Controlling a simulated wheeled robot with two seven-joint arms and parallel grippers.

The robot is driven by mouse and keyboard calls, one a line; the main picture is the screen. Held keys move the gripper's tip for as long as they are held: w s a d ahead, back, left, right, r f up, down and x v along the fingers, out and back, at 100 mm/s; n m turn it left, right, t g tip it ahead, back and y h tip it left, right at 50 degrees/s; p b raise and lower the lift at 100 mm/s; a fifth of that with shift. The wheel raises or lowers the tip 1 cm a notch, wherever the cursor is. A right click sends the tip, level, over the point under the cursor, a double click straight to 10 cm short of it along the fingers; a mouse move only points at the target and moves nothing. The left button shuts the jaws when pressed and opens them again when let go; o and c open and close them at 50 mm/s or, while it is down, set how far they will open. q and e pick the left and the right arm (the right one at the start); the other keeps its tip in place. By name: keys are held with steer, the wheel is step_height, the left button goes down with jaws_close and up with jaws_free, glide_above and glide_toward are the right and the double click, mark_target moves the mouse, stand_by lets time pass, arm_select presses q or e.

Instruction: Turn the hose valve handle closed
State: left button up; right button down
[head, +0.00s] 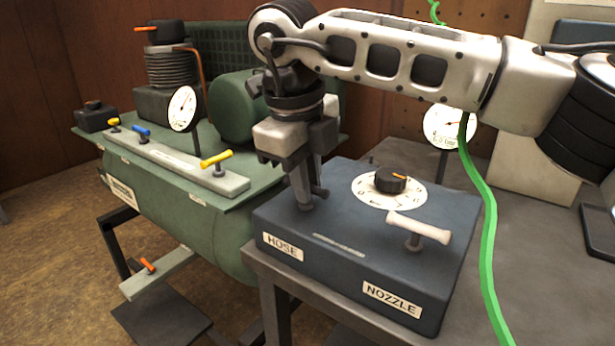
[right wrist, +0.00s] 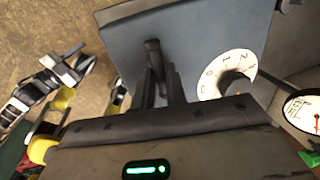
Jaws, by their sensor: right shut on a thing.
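The hose valve handle (head: 319,191) is a dark lever on a short post, above the HOSE label (head: 283,247) at the left of the blue-grey box. My right gripper (head: 306,186) comes down from above with its fingers on both sides of the handle and is shut on it. In the right wrist view the handle (right wrist: 153,52) sticks out between the two fingertips (right wrist: 160,86). The fingers hide part of it. My left gripper is not seen in the head view.
A pale nozzle handle (head: 418,229) and a black dial knob (head: 390,180) stand on the same box (head: 345,255). A green hose (head: 484,220) hangs at the right. The green compressor (head: 185,205) with a yellow handle (head: 216,159) is close on the left.

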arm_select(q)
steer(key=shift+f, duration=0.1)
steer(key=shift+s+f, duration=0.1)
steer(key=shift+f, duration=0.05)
arm_select(e)
steer(key=c, duration=1.5)
jaws_free()
steer(key=shift+o, duration=0.2)
